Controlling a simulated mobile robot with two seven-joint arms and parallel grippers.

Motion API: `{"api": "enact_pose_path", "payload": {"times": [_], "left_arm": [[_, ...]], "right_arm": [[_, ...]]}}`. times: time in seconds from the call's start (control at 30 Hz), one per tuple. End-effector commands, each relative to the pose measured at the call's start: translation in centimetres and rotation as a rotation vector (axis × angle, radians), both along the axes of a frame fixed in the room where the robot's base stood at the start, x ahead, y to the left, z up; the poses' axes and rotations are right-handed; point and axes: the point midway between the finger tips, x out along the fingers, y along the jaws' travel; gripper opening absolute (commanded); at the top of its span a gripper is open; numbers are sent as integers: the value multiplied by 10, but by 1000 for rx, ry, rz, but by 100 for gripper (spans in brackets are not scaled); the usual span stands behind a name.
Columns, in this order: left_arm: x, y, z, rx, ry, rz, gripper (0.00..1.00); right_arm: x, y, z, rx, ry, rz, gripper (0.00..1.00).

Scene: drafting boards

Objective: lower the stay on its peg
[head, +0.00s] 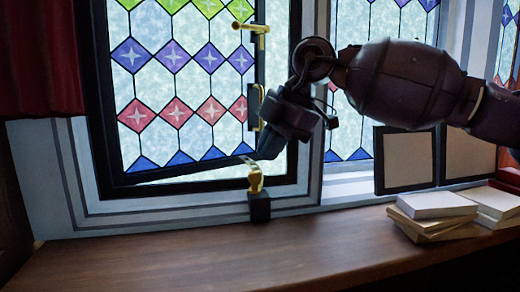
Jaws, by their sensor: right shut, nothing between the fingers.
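The brass peg (256,182) stands on a small black block on the sill, just in front of the window frame. A short pale metal strip, which looks like the end of the stay (249,161), shows at the bottom edge of the window sash, tilted and close to the top of the peg. I cannot tell whether it touches the peg. My right gripper (268,148) comes in from the right and is shut and empty. Its dark tips point down just above the strip and peg. Contact with the stay is unclear. My left gripper is out of view.
The leaded-glass sash (170,80) stands at an angle in its frame. A brass handle (252,28) is higher on it. Stacked books (432,212) and dark-framed panels (404,160) are at the right. A red curtain (40,60) hangs left. The wooden sill (150,255) is clear left and centre.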

Motion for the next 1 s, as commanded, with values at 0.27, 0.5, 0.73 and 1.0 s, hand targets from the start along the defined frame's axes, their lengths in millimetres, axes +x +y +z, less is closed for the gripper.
{"api": "enact_pose_path", "payload": {"times": [0.27, 0.5, 0.73, 1.0], "left_arm": [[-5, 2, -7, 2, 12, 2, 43], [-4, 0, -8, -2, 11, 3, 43], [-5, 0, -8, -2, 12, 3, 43], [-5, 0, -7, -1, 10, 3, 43]], "right_arm": [[-8, -26, 50, 2, -3, -2, 0], [-14, -41, 80, 3, -3, -1, 0], [-16, -46, 89, 3, -3, 0, 0], [-16, -46, 89, 4, -4, 0, 0]]}}
